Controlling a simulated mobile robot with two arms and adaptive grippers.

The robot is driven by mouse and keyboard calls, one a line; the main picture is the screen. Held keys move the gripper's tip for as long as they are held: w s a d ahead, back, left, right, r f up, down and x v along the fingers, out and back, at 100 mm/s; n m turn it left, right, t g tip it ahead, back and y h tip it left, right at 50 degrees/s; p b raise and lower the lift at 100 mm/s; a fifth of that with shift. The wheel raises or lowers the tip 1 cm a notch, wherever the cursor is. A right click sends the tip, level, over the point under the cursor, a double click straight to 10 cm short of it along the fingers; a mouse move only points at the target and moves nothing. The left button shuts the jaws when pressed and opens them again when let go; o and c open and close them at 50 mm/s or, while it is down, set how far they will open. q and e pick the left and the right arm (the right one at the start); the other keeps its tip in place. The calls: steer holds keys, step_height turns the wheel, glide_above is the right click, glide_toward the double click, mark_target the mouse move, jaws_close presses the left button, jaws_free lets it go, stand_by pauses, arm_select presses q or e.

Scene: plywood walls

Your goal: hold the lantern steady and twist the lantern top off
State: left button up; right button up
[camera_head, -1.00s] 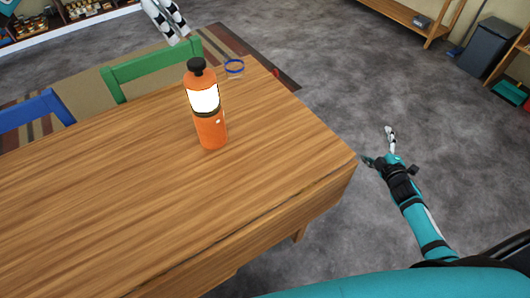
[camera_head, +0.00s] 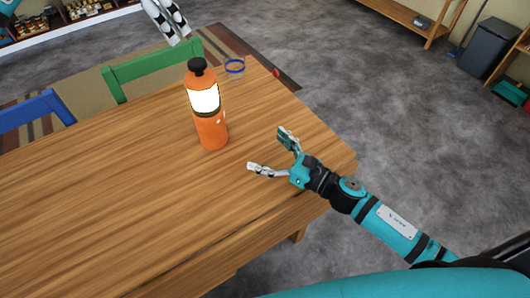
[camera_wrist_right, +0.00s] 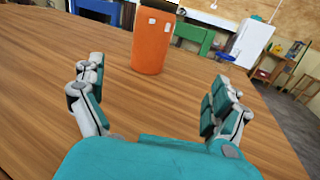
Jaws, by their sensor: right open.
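The orange lantern (camera_head: 211,132) stands upright on the wooden table (camera_head: 110,200). It has a bright glowing middle band and a black knob on its orange top (camera_head: 197,65). In the right wrist view, the lantern's lower body (camera_wrist_right: 152,45) stands ahead, between the fingers and beyond them; its top is cut off there. My right gripper (camera_head: 267,149) is open and empty over the table, to the right of the lantern and apart from it. My left gripper (camera_head: 167,20) shows only in part at the top edge, beyond the lantern and not touching it.
A green chair (camera_head: 150,70) and a blue chair (camera_head: 35,110) stand at the table's far side. The tabletop around the lantern is clear.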

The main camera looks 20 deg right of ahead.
mark_target(212, 125)
steer(key=shift+s+a+n, duration=0.3)
steer(key=shift+a, duration=0.25)
steer(key=shift+w+a, duration=0.1)
steer(key=shift+a, duration=0.15)
steer(key=x, duration=1.7)
steer(key=shift+a, duration=0.1)
steer(key=shift+f, duration=0.1)
